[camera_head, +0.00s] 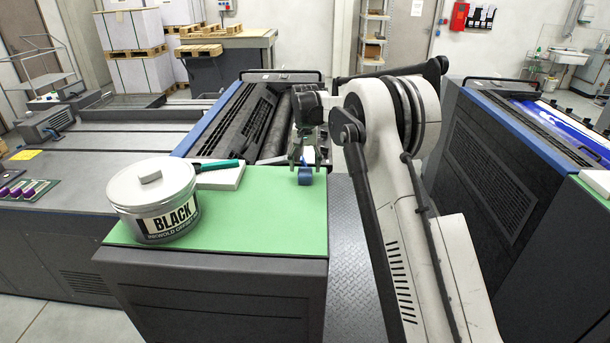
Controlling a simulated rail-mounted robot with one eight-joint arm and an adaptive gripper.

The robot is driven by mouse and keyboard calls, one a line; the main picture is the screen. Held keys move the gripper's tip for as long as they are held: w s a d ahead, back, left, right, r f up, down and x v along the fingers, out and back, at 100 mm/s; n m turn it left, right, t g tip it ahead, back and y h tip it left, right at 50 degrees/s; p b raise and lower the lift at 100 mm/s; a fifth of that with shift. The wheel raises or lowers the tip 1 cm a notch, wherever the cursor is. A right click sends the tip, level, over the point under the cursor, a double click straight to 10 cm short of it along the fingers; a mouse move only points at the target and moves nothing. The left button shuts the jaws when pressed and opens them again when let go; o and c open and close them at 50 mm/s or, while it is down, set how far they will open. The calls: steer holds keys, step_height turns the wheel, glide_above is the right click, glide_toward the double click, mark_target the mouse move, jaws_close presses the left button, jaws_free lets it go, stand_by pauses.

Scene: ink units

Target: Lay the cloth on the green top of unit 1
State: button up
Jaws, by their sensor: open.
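The green top (270,222) of the near ink unit fills the lower middle; no unit number is readable. A small blue item (305,176), possibly the cloth, shows at the green top's far right edge. My gripper (305,158) points down just above it, fingers apart. The blue item is below the fingertips, and I cannot tell whether it touches them or the green top. My arm comes in from the right and hides part of the aisle behind.
A large tin marked BLACK (154,203) stands at the green top's left. Behind it lies a white block (222,177) with a green-handled tool (218,165). The green top's front right is clear. Another unit (500,150) stands at the right.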

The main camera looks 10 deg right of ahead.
mark_target(305, 172)
step_height(305, 172, up, 8)
steer(key=r, duration=0.1)
steer(key=s+r+n+t, duration=0.1)
steer(key=s+r, duration=0.3)
steer(key=s, duration=0.4)
steer(key=s+r+t, duration=0.1)
steer(key=s+r, duration=0.4)
steer(key=s, duration=0.3)
steer(key=s+r+n+t, duration=0.15)
steer(key=s+r, duration=0.25)
steer(key=s, duration=0.5)
steer(key=s+f+t, duration=0.2)
steer(key=s+f, duration=0.3)
steer(key=s, duration=0.8)
steer(key=s+f+t, duration=0.1)
steer(key=s+f, duration=0.4)
steer(key=s, duration=0.7)
steer(key=shift+s+a+n+t+b, duration=0.25)
steer(key=shift+s+n+t+b, duration=0.1)
steer(key=shift+s, duration=0.05)
steer(key=shift+f, duration=0.15)
step_height(305, 172, down, 7)
steer(key=b, duration=0.7)
